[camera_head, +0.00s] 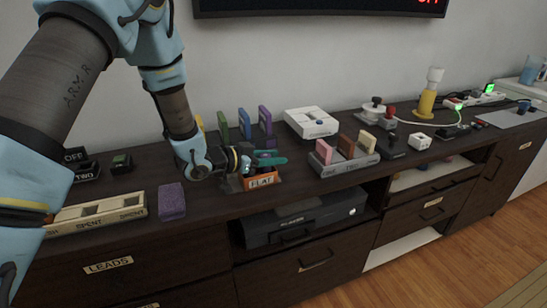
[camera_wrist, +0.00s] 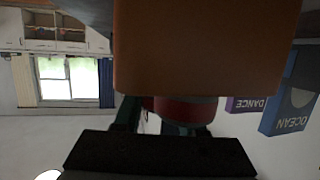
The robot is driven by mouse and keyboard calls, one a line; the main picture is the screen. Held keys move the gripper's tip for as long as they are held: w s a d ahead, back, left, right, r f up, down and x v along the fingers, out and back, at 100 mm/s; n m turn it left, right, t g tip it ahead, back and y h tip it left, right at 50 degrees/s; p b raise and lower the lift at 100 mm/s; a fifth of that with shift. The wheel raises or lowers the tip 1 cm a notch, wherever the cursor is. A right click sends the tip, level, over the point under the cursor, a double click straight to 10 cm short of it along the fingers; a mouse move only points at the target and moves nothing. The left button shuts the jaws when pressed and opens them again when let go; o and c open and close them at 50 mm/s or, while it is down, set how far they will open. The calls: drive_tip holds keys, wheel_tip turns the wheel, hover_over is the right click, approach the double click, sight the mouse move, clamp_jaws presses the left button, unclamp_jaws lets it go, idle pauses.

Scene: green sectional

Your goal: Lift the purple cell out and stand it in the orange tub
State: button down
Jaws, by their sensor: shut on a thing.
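The orange tub (camera_head: 262,180), labelled FLAT, stands near the front edge of the dark counter. My gripper (camera_head: 268,159) is low at the tub, its teal fingers reaching sideways over it. In the wrist view, an orange surface (camera_wrist: 205,45), seemingly the tub, covers the fingertips. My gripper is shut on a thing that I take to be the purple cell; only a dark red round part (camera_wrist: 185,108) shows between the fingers. Its purple body is hidden. I cannot tell whether it touches the tub floor.
A grey holder (camera_head: 345,165) with pink, brown and cream slabs stands right of the tub. Upright books (camera_head: 264,120) and a white box (camera_head: 311,122) stand behind.

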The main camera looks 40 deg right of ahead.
drive_tip(key=shift+c, duration=2)
unclamp_jaws()
drive_tip(key=shift+a, duration=0.1)
drive_tip(key=b+v, duration=0.1)
drive_tip(key=v, duration=0.9)
drive_tip(key=shift+w+a+r, duration=0.1)
drive_tip(key=shift+a, duration=0.2)
